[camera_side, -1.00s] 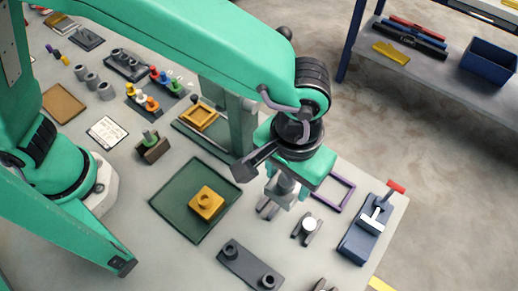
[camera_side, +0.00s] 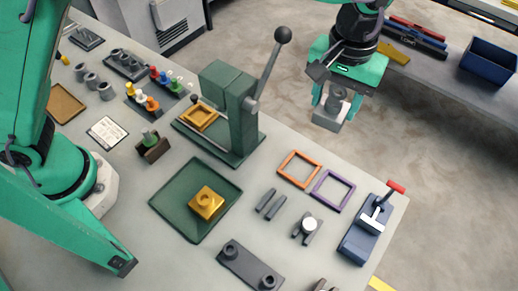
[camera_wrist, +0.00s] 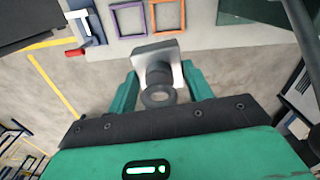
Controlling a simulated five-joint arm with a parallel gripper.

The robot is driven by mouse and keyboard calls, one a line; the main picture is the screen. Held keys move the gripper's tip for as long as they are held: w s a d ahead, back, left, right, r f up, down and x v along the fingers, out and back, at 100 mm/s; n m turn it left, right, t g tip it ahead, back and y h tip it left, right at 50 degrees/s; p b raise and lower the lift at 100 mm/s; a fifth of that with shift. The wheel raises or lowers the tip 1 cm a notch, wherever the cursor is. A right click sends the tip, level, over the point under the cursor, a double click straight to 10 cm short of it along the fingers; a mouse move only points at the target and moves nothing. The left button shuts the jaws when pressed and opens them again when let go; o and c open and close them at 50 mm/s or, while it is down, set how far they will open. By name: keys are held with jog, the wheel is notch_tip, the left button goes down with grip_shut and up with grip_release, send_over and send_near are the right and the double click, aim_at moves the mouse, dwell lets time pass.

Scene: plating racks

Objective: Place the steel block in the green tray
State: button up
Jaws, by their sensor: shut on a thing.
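The steel block (camera_side: 328,118) is a grey block with a round boss on top. My gripper (camera_side: 334,100) is shut on it and holds it high, beyond the table's far right edge in the side view. In the wrist view the steel block (camera_wrist: 158,60) sits between the two green fingers of my gripper (camera_wrist: 160,84). The green tray (camera_side: 176,190) is a flat dark green square on the table, left of and well below my gripper in the side view. A gold block (camera_side: 206,204) with a round boss sits in it.
A green lever press (camera_side: 238,110) stands behind the tray, its lever rising towards my gripper's side. Two grey bars (camera_side: 270,204), orange (camera_side: 299,169) and purple (camera_side: 332,191) frames, and a blue vise (camera_side: 368,235) lie to the right. The tray has bare room around the gold block.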

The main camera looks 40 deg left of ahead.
jog(key=w+a+r+n, duration=0.1)
jog(key=w+a+r, duration=0.3)
jog(key=w+a, duration=0.5)
jog(key=s+a+f+m, duration=0.15)
jog(key=s+a, duration=0.25)
jog(key=a, duration=1)
jog(key=s+a+f+m, duration=0.1)
jog(key=s+a+f, duration=0.15)
jog(key=a, duration=1.25)
notch_tip(320, 180, up, 19)
jog(key=s+d, duration=0.2)
jog(key=d, duration=0.8)
jog(key=s+d, duration=0.2)
jog(key=d, duration=0.9)
jog(key=s+d, duration=1.4)
jog(key=d, duration=0.4)
notch_tip(320, 180, down, 25)
jog(key=shift+w+a+r, duration=0.15)
jog(key=shift+w+a, duration=0.05)
jog(key=shift+w, duration=0.2)
